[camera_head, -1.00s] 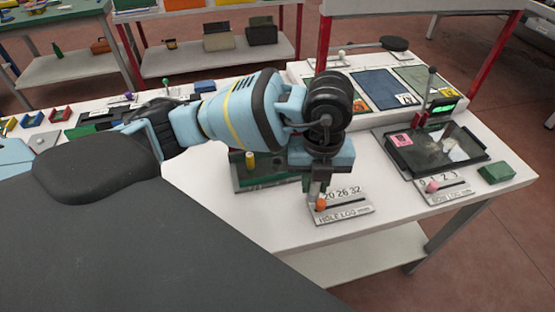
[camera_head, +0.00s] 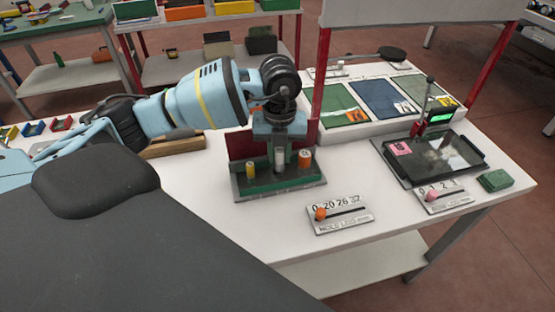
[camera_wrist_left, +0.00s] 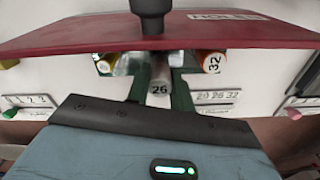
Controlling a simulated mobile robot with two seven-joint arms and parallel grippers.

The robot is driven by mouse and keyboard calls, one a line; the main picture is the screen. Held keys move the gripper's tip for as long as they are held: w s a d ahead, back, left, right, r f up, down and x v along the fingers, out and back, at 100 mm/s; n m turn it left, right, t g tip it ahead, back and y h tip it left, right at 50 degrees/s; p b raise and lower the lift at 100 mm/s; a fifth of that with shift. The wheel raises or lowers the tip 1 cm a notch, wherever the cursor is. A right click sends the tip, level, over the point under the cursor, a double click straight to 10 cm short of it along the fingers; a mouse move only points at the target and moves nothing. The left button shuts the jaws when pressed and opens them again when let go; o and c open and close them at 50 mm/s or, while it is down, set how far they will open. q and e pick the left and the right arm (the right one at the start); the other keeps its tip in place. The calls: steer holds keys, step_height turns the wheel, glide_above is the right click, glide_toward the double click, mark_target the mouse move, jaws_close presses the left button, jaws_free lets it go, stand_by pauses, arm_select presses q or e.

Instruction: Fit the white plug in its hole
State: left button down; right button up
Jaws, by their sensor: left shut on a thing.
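The white plug (camera_head: 280,158) stands upright between the yellow plug (camera_head: 250,168) and the orange plug (camera_head: 305,159) at the green stand (camera_head: 257,187). In the left wrist view the white plug (camera_wrist_left: 160,87) shows the number 26, and the orange plug (camera_wrist_left: 212,62) shows 32. My left gripper (camera_head: 280,148) points down over the stand and is shut on the white plug's upper part. The plug's lower end and any hole under it cannot be made out. My right gripper is not in view.
A red board (camera_head: 237,143) stands upright behind the plugs. In front lies the hole log (camera_head: 345,222) with an orange slider knob (camera_head: 320,213) at its left end. A black tray (camera_head: 432,158) and green block (camera_head: 495,180) are at the right. White table is clear around the log.

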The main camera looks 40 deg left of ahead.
mark_target(278, 160)
arm_select(q)
steer(key=f, duration=0.1)
steer(key=a+f, duration=0.1)
steer(key=f, duration=0.1)
steer(key=shift+w, duration=0.15)
steer(key=shift+d+f, duration=0.1)
steer(key=shift+f, duration=0.15)
steer(key=shift+f, duration=0.15)
steer(key=c, duration=1.2)
jaws_free()
steer(key=shift+c, duration=0.2)
steer(key=shift+r, duration=0.2)
step_height(278, 160, up, 12)
steer(key=shift+f+p, duration=0.1)
steer(key=shift+p, duration=0.2)
